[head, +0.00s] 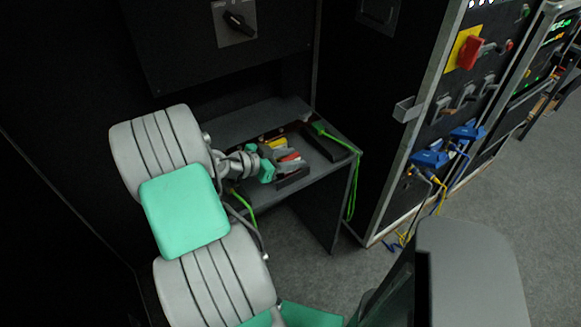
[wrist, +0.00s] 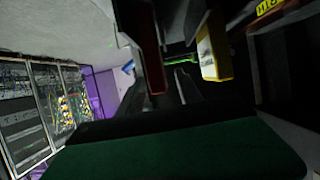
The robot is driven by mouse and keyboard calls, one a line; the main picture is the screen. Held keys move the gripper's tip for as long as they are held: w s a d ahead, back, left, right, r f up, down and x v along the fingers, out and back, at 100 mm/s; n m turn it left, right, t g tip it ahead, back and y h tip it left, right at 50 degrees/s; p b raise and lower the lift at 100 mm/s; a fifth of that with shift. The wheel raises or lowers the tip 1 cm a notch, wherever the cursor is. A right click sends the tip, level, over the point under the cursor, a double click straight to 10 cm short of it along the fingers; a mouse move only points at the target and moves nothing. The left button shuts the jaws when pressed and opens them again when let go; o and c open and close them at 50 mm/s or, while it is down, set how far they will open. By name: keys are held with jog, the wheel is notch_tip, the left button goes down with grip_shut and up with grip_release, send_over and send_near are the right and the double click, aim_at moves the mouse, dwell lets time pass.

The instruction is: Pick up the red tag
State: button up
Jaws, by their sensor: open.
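The red tag (head: 290,157) lies in a dark tray on the grey bench, among grey and yellow pieces. My gripper (head: 282,165) reaches in from the left, low at the tray and close beside the red tag. In the wrist view, a dark red upright piece (wrist: 152,58), which looks like the red tag, stands ahead of my open jaws. A yellow tag (wrist: 213,52) stands to its right, and it also shows in the head view (head: 277,143). The jaws are dim, and I cannot tell whether they touch the red tag.
The dark tray (head: 294,181) sits on the bench (head: 335,190). A green cable (head: 354,175) runs from a dark box on the right over the bench edge. A black cabinet with a red switch (head: 470,52) and blue plugs (head: 430,158) stands right. Grey floor is open beyond.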

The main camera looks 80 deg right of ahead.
jog(key=shift+w, duration=0.1)
grip_shut()
dwell(0.3)
